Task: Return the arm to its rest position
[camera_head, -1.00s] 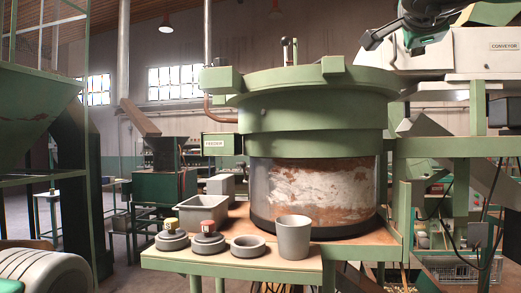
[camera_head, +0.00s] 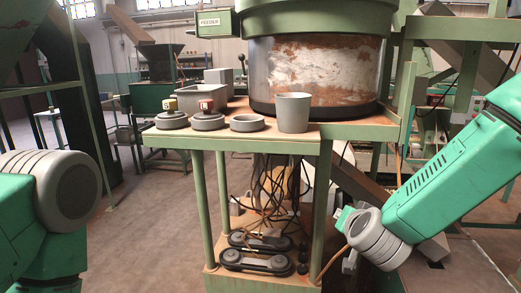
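My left arm's green and grey links (camera_head: 65,190) show at the left edge. Its gripper is outside the picture. My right arm, a green link (camera_head: 455,180) with a ribbed grey joint (camera_head: 378,240), slants down from the right edge, to the right of the green table's legs. Its gripper is not visible. No fingers show at the table.
The green table (camera_head: 285,132) holds a grey cup (camera_head: 294,112), grey round bases (camera_head: 172,120), an empty grey ring (camera_head: 247,123), a grey bin (camera_head: 190,97) and the large feeder bowl (camera_head: 315,20). Cables hang below. Open floor lies left of the table.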

